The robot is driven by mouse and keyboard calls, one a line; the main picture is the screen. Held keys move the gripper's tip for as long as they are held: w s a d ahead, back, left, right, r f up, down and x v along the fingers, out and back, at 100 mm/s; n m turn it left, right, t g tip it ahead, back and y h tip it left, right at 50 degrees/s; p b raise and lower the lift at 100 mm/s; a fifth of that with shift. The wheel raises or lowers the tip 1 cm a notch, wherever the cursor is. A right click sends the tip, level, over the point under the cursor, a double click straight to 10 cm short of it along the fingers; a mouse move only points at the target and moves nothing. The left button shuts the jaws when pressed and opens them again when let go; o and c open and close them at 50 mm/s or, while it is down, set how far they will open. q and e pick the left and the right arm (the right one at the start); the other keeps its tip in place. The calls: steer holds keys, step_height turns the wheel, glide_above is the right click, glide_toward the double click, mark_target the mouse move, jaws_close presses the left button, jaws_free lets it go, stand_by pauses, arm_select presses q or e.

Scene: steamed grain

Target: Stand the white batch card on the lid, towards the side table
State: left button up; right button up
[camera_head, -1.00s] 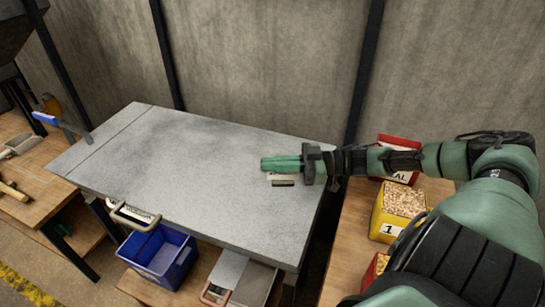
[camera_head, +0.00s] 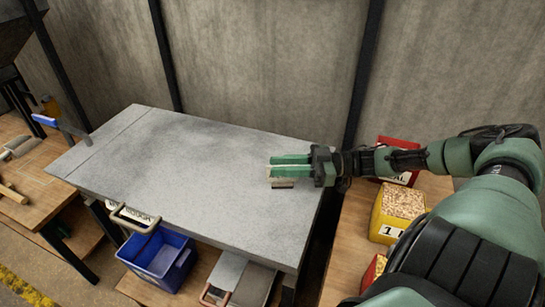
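The grey lid (camera_head: 190,170) is a broad flat slab across the middle of the view. The white batch card (camera_head: 285,183) stands near its right end, with a dark strip along its lower part. My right gripper (camera_head: 290,166) is at the card, its two green fingers pointing left with a gap between them. The fingers lie at and just behind the card's top; whether they touch it I cannot tell. The side table (camera_head: 345,240) is to the right of the lid. My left gripper is not in view.
A red container (camera_head: 398,177) and a yellow container of grain (camera_head: 403,203) stand on the right table. A blue bin (camera_head: 157,258) sits below the lid's front edge. A wooden bench (camera_head: 35,190) with tools is at left. Most of the lid is clear.

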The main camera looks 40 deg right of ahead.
steer(key=v, duration=0.5)
stand_by(0.4)
